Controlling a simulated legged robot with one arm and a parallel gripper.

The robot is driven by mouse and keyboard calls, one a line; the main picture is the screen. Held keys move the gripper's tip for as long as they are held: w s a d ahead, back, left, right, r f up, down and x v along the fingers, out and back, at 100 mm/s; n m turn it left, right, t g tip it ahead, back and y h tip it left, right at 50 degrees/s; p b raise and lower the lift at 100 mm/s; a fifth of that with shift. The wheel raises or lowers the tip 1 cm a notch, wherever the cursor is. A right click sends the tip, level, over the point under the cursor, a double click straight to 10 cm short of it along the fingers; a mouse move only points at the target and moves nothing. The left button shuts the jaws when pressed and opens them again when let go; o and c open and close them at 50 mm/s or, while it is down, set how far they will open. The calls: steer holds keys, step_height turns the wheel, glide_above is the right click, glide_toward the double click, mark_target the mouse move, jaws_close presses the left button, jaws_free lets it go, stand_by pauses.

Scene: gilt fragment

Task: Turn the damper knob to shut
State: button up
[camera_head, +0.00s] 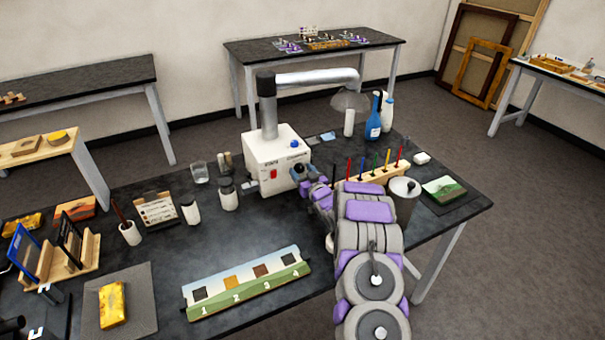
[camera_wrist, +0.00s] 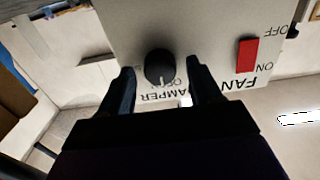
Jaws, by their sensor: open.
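The white fan box (camera_head: 265,150) stands on the dark table with a duct on top. Its black round damper knob (camera_wrist: 159,65) shows in the wrist view, which is upside down. A pale mark on the knob's rim points toward the printed word OPEN. My gripper (camera_wrist: 160,72) is open, with one dark finger on each side of the knob; I cannot tell whether either touches it. In the head view my gripper (camera_head: 303,174) is at the box's front right, and it hides the knob.
A red fan switch (camera_wrist: 246,55) sits beside the knob; it also shows in the head view (camera_head: 273,174). A wooden rack of coloured tools (camera_head: 372,176) and a metal canister (camera_head: 402,200) stand close to my arm. Jars (camera_head: 228,198) stand left of the box.

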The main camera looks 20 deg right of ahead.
steer(key=c, duration=1)
steer(key=shift+r+m+p, duration=0.1)
steer(key=shift+m+p, duration=0.2)
steer(key=shift+p, duration=0.15)
steer(key=shift+r+m+p, duration=0.1)
steer(key=shift+m+p, duration=0.9)
steer(key=shift+p, duration=0.1)
steer(key=m+p, duration=0.4)
steer(key=m, duration=0.2)
steer(key=shift+d, duration=0.15)
steer(key=m+p, duration=0.2)
steer(key=m, duration=0.2)
steer(key=shift+m, duration=0.4)
steer(key=shift+f+m+p, duration=0.2)
steer(key=shift+m+p, duration=0.1)
steer(key=shift+m, duration=0.85)
steer(key=shift+f+m+p, duration=0.15)
steer(key=shift+m+p, duration=0.1)
steer(key=shift+m, duration=0.9)
